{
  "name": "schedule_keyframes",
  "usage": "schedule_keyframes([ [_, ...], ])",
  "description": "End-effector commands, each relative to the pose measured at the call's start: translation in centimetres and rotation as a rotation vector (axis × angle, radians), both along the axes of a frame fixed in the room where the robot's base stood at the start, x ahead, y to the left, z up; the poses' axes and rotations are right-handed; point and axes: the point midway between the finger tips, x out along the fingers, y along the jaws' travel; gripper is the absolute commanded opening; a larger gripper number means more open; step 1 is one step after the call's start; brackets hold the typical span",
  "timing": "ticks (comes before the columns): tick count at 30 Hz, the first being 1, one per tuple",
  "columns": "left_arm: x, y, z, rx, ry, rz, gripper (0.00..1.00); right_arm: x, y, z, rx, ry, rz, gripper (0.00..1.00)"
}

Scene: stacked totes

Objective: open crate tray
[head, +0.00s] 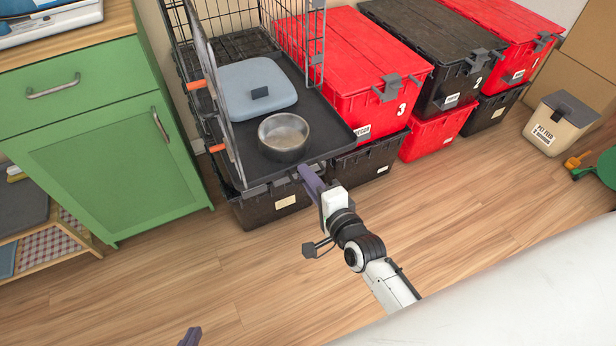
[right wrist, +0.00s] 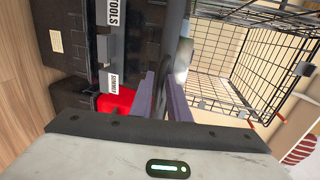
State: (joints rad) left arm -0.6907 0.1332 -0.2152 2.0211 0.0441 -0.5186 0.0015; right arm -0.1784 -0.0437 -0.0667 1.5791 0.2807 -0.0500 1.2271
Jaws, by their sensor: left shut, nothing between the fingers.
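The dark crate tray (head: 318,128) sticks out through the open front of the wire crate (head: 297,40). A metal bowl (head: 284,137) and a blue-grey cushion (head: 255,86) lie on it. My right gripper (head: 310,178) is at the tray's front edge. In the right wrist view its fingers (right wrist: 161,92) lie on both sides of the tray's thin edge and appear shut on it; the contact is partly hidden. My left gripper (head: 190,337) is shut and empty, low over the floor, with only its tip showing.
The crate door (head: 212,95) stands open at the left. Dark totes are under the tray; red totes (head: 375,60) with latches stand to its right. A green cabinet (head: 105,165) is at the left. The wooden floor (head: 250,270) in front is clear.

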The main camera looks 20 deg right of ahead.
Motion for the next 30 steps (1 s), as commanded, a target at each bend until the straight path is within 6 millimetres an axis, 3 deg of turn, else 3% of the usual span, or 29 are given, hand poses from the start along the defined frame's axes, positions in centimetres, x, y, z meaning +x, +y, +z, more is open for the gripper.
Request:
schedule_keyframes([
  [7,-0.4,0.0,0.1,-0.001,0.006,0.0,0.0,-0.7,-0.1,0.1,0.0,0.001,0.0,0.15],
  [21,-0.4,0.0,1.0,0.004,0.009,0.001,0.0,-8.7,-0.7,1.9,-0.001,0.003,0.001,0.15],
  [30,0.3,0.0,1.4,0.002,-0.005,0.001,0.0,-10.1,-0.8,2.2,0.0,0.0,0.0,0.15],
])
